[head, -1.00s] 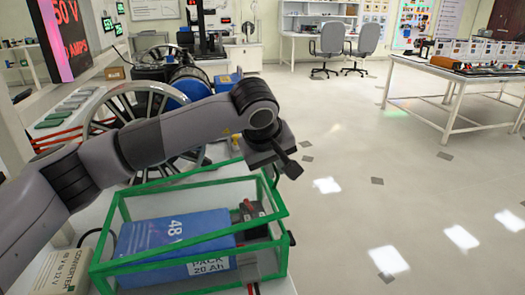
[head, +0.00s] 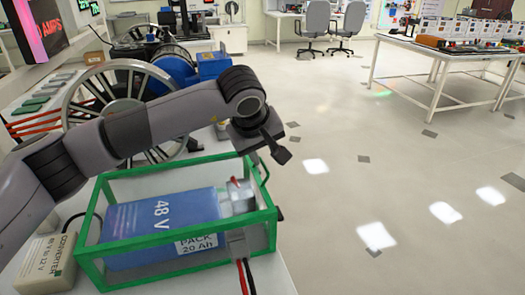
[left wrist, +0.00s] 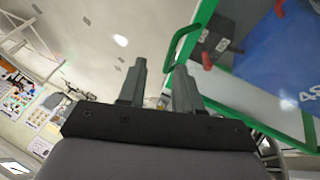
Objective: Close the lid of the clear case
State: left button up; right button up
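The clear case (head: 172,256) has a green frame and stands on the white table at the lower left of the head view. Its green-edged lid (head: 185,164) appears to lie flat on top; I cannot tell if a small gap remains. A blue battery pack (head: 150,225) is inside. A green loop handle (head: 264,172) stands at the right edge of the case, and it also shows in the left wrist view (left wrist: 181,42). My left gripper (head: 274,151) is just beyond that edge. In the wrist view its fingers (left wrist: 160,78) are apart and empty, close to the handle. My right gripper is out of view.
A converter box (head: 48,262) stands left of the case. A spoked wheel (head: 110,105) and a blue motor (head: 175,72) are behind my left arm. Red and black cables (head: 245,277) hang at the front. The floor to the right is clear.

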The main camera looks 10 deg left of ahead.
pick_arm(q)
jog(key=v, duration=0.7)
dwell(0.3)
jog(key=shift+s, duration=0.1)
